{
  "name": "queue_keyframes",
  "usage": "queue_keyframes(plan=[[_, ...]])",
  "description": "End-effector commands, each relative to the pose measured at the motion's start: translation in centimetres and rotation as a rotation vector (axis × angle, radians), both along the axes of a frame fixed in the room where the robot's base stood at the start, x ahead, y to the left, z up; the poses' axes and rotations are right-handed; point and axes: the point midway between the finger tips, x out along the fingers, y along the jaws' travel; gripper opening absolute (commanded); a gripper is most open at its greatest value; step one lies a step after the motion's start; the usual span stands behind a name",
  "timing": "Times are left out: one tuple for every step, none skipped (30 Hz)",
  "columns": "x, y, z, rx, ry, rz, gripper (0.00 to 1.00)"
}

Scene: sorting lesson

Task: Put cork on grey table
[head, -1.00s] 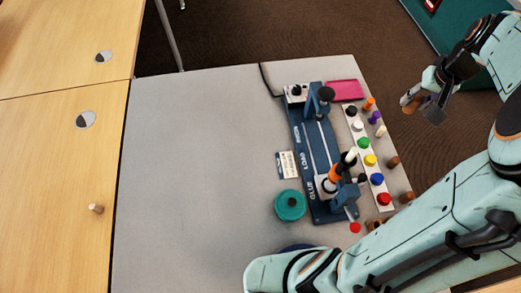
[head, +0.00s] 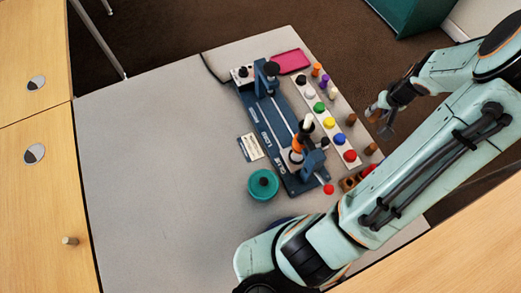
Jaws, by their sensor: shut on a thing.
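My gripper (head: 381,118) is at the right in the head view, beyond the right edge of the grey table (head: 150,150) in the picture. It is shut on a small brown piece, the cork (head: 373,112), which shows at its left side and is partly hidden by the fingers. The cork appears held off the table, against the dark floor. Its exact height is hard to tell. The grey table's left half is bare.
A blue machine (head: 275,130), a strip of coloured caps (head: 329,123), a pink tray (head: 291,61) and a teal round pot (head: 263,184) stand on the grey table. Small brown cylinders (head: 351,119) stand near its right edge. Wooden cabinets (head: 35,200) adjoin at left.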

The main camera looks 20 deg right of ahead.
Motion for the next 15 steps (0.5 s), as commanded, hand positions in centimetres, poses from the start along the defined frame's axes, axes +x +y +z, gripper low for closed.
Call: queue_keyframes(plan=[[0.0, 0.0, -0.8, 0.004, 0.001, -0.001, 0.13], [0.0, 0.0, -1.1, 0.002, 0.001, -0.002, 0.13], [0.0, 0.0, -1.4, 0.002, 0.0, -0.001, 0.13], [0.0, 0.0, -1.5, 0.0, 0.0, -0.001, 0.13], [0.0, 0.0, -1.6, 0.0, 0.0, 0.0, 0.13], [0.0, 0.0, -1.6, -0.001, 0.0, 0.0, 0.13], [0.0, 0.0, -1.6, -0.001, 0.0, 0.0, 0.13], [0.0, 0.0, -1.7, -0.001, 0.0, 0.0, 0.13], [0.0, 0.0, -1.9, 0.001, 0.001, 0.0, 0.13], [0.0, 0.0, -2.3, 0.003, 0.0, 0.0, 0.13], [0.0, 0.0, -2.8, 0.004, 0.001, 0.0, 0.13], [0.0, 0.1, -3.6, 0.005, 0.002, 0.0, 0.13], [0.0, 0.1, -4.1, 0.004, 0.001, 0.0, 0.13], [0.0, 0.1, -4.6, 0.006, 0.001, 0.0, 0.13], [0.0, 0.1, -5.2, 0.004, 0.001, 0.0, 0.13]])
